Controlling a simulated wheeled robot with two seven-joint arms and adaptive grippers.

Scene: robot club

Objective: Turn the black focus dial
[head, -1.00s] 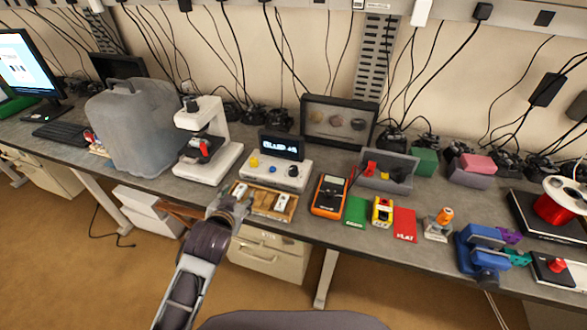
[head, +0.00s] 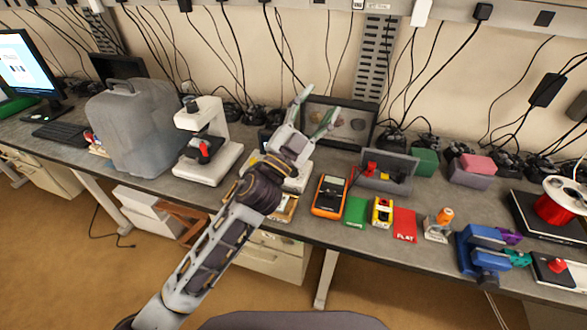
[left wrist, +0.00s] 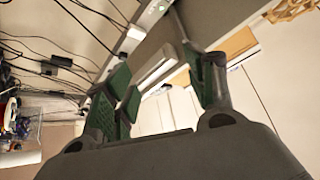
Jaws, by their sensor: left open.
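The white control box (head: 297,184) with a small dark display (head: 265,137) stands on the bench, mostly covered by my left arm. Its knobs, with the black one at its right in the earlier view, are hidden now. My left gripper (head: 318,107) is open and empty. In the head view it points up and right over the box, its fingers in front of the dark framed case. In the left wrist view the green-padded fingers (left wrist: 165,88) are spread, with the wall and cables beyond; no dial shows there. My right gripper is not in view.
A white microscope (head: 207,150) stands left of my arm, beside a grey jug (head: 135,125). The dark framed case (head: 352,138) leans behind the gripper. An orange multimeter (head: 330,197) lies close right of the box. A wooden tray (head: 284,210) is partly under the arm.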

